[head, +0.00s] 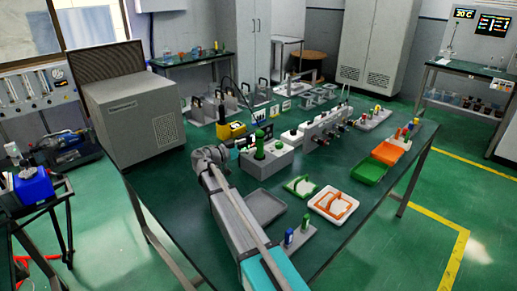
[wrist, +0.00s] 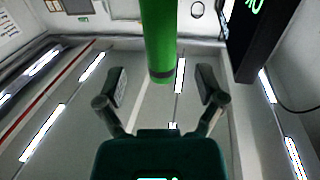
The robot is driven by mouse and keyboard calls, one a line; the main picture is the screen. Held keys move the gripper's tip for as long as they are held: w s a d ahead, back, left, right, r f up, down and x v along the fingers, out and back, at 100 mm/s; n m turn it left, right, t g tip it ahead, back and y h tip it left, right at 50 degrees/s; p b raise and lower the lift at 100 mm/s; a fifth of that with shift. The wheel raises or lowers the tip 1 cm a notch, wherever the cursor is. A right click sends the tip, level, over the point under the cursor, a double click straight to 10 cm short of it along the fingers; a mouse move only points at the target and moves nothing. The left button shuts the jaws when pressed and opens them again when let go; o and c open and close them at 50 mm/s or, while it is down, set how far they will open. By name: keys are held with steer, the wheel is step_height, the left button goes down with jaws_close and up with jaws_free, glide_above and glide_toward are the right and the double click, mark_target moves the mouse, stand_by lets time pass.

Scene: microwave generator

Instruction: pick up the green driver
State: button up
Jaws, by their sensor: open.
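A tall green handle (head: 259,145), which looks like the green driver, stands upright in a light grey block (head: 266,163) on the green table. My gripper (head: 237,153) is just left of it at the end of my arm. In the wrist view my gripper (wrist: 162,88) has its two fingers spread wide apart. A green cylinder (wrist: 158,38) with a dark band hangs in from the top of that view, in line with the gap between the fingers. I cannot tell whether it is within their reach.
A small block (head: 297,242) holds blue and green pieces. A yellow box (head: 231,131) is behind my gripper; a large grey machine (head: 135,118) stands left.

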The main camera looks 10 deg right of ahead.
mark_target(259, 142)
steer(key=shift+d, duration=0.1)
steer(key=shift+x, duration=2.55)
steer(key=shift+w, duration=0.1)
jaws_close()
